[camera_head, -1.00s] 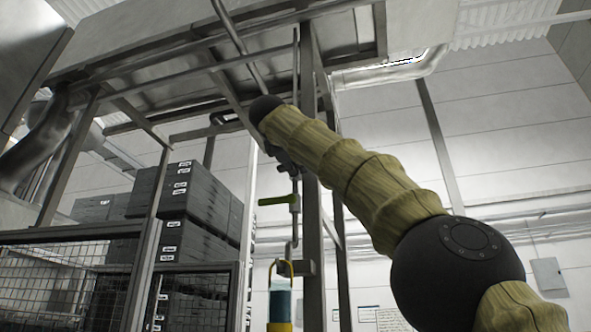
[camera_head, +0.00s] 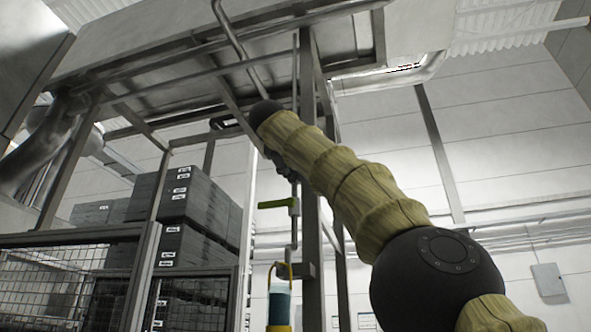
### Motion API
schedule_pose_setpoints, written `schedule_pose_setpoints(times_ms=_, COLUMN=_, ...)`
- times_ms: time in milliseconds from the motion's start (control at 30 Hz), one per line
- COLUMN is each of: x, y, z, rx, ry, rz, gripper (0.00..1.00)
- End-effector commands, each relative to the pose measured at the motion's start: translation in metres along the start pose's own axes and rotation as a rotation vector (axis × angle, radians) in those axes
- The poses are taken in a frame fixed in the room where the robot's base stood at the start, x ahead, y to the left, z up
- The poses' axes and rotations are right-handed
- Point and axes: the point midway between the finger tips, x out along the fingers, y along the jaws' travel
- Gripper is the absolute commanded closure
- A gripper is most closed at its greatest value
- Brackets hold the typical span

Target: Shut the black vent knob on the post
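The grey metal post (camera_head: 309,190) stands upright near the middle of the view. A thin pipe beside it carries a valve with a green lever (camera_head: 274,204), which points left. My arm rises from the lower right to a black joint, and dark parts that look like my gripper (camera_head: 283,168) hang below it, just above the green lever. My arm mostly covers these parts, so I cannot tell whether the fingers are open or shut. I cannot make out the black vent knob apart from the dark parts there; it may be hidden behind my arm or gripper.
A yellow-framed container with pale liquid (camera_head: 279,303) hangs low beside the post. A mesh fence (camera_head: 45,290) and stacked dark crates (camera_head: 190,205) stand at left. A metal frame with pipes spans overhead. The pale wall at right has a grey box (camera_head: 548,280).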

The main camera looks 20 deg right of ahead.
Motion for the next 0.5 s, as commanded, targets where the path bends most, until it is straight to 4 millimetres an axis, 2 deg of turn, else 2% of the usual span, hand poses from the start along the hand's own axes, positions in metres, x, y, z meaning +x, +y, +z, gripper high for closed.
schedule_pose_setpoints(times_ms=300, x=-0.001, y=0.002, z=0.001, rx=0.0, ry=0.0, rz=0.002, gripper=0.68)
schedule_pose_setpoints(times_ms=500, x=-0.01, y=0.002, z=0.001, rx=0.0, ry=0.001, rz=0.003, gripper=0.68)
